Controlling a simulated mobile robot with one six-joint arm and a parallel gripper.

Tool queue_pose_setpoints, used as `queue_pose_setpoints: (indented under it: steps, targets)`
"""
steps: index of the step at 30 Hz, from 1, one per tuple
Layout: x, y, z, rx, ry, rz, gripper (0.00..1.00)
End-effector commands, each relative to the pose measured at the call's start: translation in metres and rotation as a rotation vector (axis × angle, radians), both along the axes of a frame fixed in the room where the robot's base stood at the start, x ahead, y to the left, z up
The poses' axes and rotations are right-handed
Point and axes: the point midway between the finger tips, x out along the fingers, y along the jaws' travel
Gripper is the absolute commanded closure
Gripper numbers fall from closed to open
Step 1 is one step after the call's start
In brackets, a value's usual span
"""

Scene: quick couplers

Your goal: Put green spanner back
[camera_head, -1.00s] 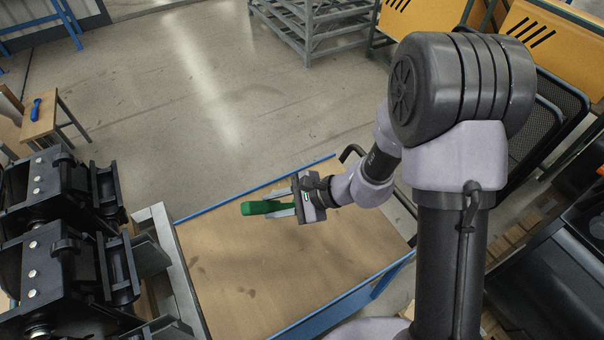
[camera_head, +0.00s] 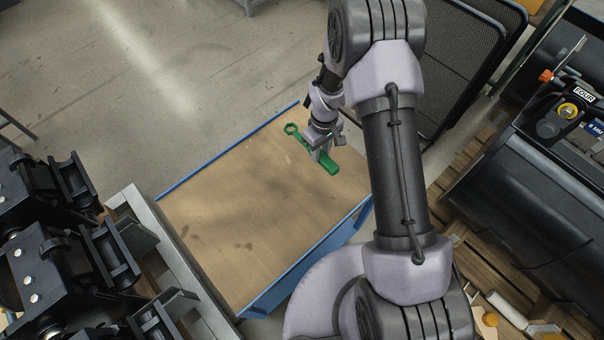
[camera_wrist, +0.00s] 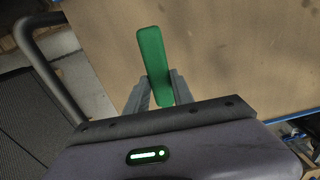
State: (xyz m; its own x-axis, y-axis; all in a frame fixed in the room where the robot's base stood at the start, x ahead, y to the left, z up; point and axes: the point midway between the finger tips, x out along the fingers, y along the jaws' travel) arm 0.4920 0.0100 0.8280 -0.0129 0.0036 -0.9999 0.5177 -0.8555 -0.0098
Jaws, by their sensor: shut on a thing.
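The green spanner (camera_head: 328,178) has a ring end at the left and a thick handle at the lower right. My gripper (camera_head: 318,153) is shut on it near its middle and holds it over the far right part of the wooden table top (camera_head: 240,210). In the wrist view the green spanner (camera_wrist: 153,60) stands up between the two grey fingers of my gripper (camera_wrist: 157,92), with the table top behind it. Its ring end is hidden in the wrist view. I cannot tell how high the spanner is above the table.
The blue-edged table top is otherwise bare. Black coupler units (camera_head: 60,260) stand at the left. A black mesh panel (camera_head: 450,60) stands behind my arm. At the right are a dark machine (camera_head: 530,180) labelled FOUR and wooden pallets (camera_head: 465,215). Open floor lies beyond the table.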

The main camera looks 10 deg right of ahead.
Motion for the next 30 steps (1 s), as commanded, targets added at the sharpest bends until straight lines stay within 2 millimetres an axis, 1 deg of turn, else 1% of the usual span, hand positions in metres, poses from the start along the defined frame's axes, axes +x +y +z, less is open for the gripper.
queue_pose_setpoints:
  steps: [1,4,16,20,23,30]
  targets:
    - [0.008,-0.003,0.002,0.0,-0.011,0.02,1.0]
    - [0.017,-0.007,0.004,0.0,-0.02,0.048,1.0]
    - [0.019,-0.005,0.005,0.007,-0.028,0.053,1.0]
    - [0.019,-0.005,-0.008,0.007,-0.027,0.053,1.0]
    - [0.019,-0.005,-0.023,0.007,-0.027,0.053,1.0]
    - [0.019,-0.005,-0.064,0.007,-0.026,0.053,1.0]
